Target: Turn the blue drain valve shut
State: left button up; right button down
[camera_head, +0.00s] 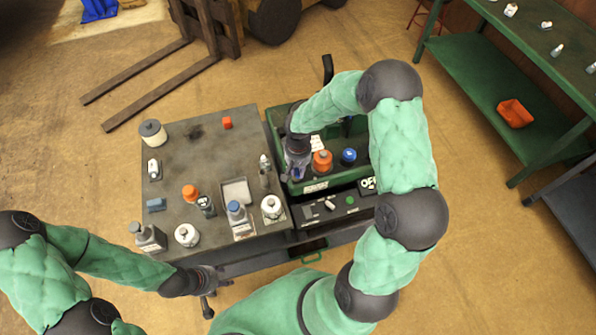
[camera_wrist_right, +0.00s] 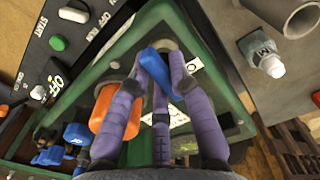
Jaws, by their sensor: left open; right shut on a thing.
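The blue drain valve (camera_wrist_right: 154,66) has a blue handle at the front inner corner of the green machine housing (camera_wrist_right: 165,14). My right gripper (camera_wrist_right: 160,75) has its purple fingers shut on this handle in the right wrist view. In the head view my right gripper (camera_head: 296,172) reaches down at the left front of the housing, and a bit of blue shows at its fingertips. The valve's body and stem are mostly hidden by the fingers. My left gripper (camera_head: 212,284) is open and empty, near the front edge of the grey table, away from the valve.
An orange cap (camera_head: 322,161) and a blue cap (camera_head: 348,156) stand right of my right gripper inside the housing. A control panel (camera_head: 338,206) with an OFF label lies in front. The grey table (camera_head: 208,150) on the left holds several bottles, caps and a tray.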

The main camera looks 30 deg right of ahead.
aim_at(297, 170)
jog(key=m+b, duration=0.1)
jog(key=b, duration=0.1)
jog(key=m+b, duration=0.2)
jog(key=shift+f+m, duration=0.2)
jog(key=shift+m, duration=0.1)
jog(key=m+b, duration=0.3)
jog(key=m, duration=0.1)
jog(key=shift+s+a+m, duration=0.1)
jog(key=shift+m, duration=0.2)
jog(key=m+b, duration=0.3)
jog(key=m, duration=0.1)
jog(key=shift+a+r, duration=0.1)
jog(key=shift+r+m+b, duration=0.1)
jog(key=shift+m+b, duration=0.55)
jog(key=shift+m, duration=1.35)
jog(key=c, duration=1.1)
grip_release()
notch_tip(297, 170, up, 12)
